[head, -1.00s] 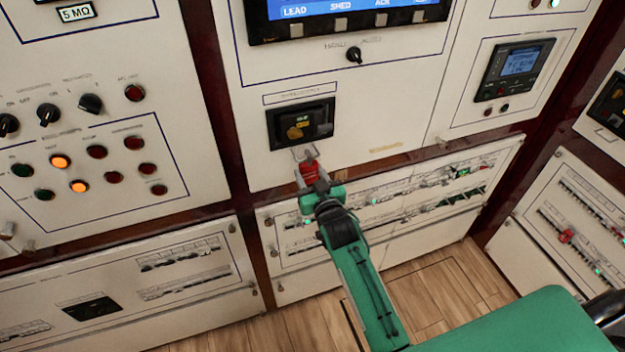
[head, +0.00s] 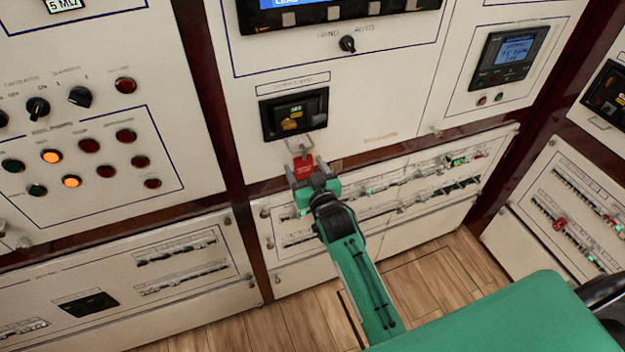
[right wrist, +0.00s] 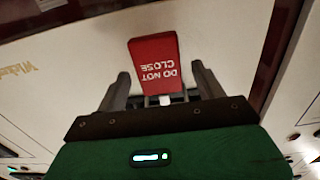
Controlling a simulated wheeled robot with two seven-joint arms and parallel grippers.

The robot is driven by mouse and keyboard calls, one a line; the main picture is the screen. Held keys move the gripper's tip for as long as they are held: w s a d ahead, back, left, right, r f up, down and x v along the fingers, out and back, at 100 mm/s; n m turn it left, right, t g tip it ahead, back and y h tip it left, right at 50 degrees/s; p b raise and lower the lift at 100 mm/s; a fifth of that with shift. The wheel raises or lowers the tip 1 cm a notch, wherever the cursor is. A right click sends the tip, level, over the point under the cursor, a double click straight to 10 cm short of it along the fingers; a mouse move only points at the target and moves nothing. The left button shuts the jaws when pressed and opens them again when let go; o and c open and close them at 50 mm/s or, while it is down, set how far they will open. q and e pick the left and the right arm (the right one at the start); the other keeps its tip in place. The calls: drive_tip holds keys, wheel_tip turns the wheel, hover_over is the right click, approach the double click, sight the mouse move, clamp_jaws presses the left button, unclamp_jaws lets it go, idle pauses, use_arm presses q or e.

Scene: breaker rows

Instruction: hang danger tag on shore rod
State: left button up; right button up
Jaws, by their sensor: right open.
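The red danger tag (head: 304,167) hangs on the panel just below the black breaker unit (head: 295,114), with a pale wire piece (head: 306,144) at its top. In the right wrist view the tag (right wrist: 155,62) shows "DO NOT CLOSE" upside down. My right gripper (head: 302,176) is open around the lower part of the tag, with its fingers (right wrist: 164,88) apart on either side and a gap to each. The shore rod is hard to make out; the wire piece partly covers the spot. My left gripper is out of view.
A display (head: 340,14) and a small knob (head: 347,44) are above the breaker unit. Breaker rows (head: 420,185) run along the lower panel right of my arm. A panel of knobs and lamps (head: 75,158) is at left. Wooden floor (head: 420,285) lies below.

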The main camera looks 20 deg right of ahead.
drive_tip(key=s+b, duration=0.3)
drive_tip(key=s, duration=1)
drive_tip(key=shift+s+d, duration=0.25)
drive_tip(key=shift+s, duration=0.05)
drive_tip(key=s+a+f+g, duration=0.1)
drive_tip(key=s+f+g, duration=0.2)
drive_tip(key=f, duration=1)
drive_tip(key=s+f+n+g+y, duration=0.1)
drive_tip(key=s+f+g, duration=0.2)
drive_tip(key=f, duration=1.1)
drive_tip(key=s+a+f+g, duration=0.1)
drive_tip(key=s+f+g, duration=0.25)
drive_tip(key=f, duration=0.95)
drive_tip(key=s+d+f+g, duration=0.3)
drive_tip(key=s+f, duration=1)
drive_tip(key=s+d+f+g, duration=0.1)
drive_tip(key=s+d+f, duration=0.1)
drive_tip(key=s, duration=0.5)
drive_tip(key=s+d+f+g+h, duration=0.1)
drive_tip(key=s+f+g, duration=0.1)
drive_tip(key=s+f, duration=0.2)
drive_tip(key=s+d+f+n+g, duration=0.1)
drive_tip(key=s+d+f, duration=0.1)
drive_tip(key=s, duration=0.7)
drive_tip(key=shift+s+d+f+h, duration=0.3)
drive_tip(key=shift+s+f, duration=0.05)
drive_tip(key=shift+f, duration=0.4)
